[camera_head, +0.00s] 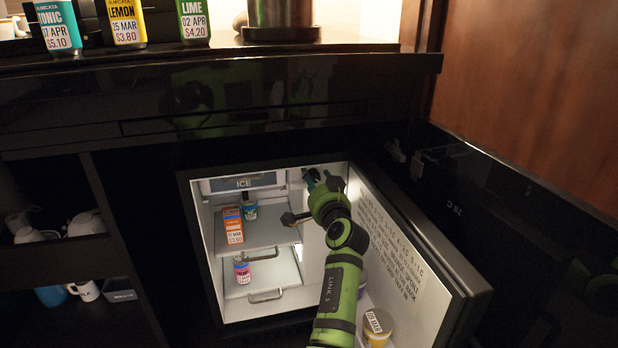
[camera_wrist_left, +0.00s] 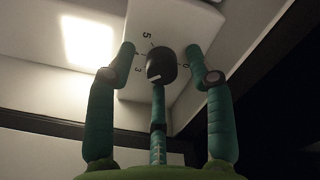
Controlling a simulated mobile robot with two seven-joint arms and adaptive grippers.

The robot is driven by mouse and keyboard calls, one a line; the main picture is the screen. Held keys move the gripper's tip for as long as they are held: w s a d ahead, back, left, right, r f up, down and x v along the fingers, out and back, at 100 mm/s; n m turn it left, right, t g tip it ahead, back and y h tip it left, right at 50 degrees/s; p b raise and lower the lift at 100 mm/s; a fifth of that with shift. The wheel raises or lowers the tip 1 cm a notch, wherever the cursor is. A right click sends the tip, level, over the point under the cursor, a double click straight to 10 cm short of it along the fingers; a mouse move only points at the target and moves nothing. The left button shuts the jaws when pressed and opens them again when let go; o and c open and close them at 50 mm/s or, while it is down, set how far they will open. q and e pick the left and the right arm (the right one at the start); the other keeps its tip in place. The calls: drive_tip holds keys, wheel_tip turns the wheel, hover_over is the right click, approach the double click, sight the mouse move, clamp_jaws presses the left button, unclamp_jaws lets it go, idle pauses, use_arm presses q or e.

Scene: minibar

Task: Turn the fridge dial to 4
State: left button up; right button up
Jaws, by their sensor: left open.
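The fridge dial (camera_wrist_left: 160,64) is a black round knob on a pale housing inside the fridge, clear in the left wrist view. The markings 5, 3 and 0 show around it, and a light pointer line lies on its lower side as pictured. My left gripper (camera_wrist_left: 160,56) is open, with one finger on each side of the dial and a third just below it. Whether any finger touches the dial I cannot tell. In the head view, my left gripper (camera_head: 323,180) is at the upper right inside the fridge and hides the dial. My right gripper is not in view.
The fridge door (camera_head: 390,235) stands open at right, with a yellow-bodied tub (camera_head: 377,325) in its rack. An orange carton (camera_head: 232,225) and small bottles (camera_head: 249,208) stand on the shelves. The ICE compartment (camera_head: 243,183) is at the top. The dark counter (camera_head: 200,75) overhangs the fridge.

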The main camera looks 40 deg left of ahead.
use_arm(q)
drive_tip(key=shift+d+r, duration=0.1)
drive_tip(key=shift+d, duration=0.05)
clamp_jaws()
drive_tip(key=shift+r, duration=0.1)
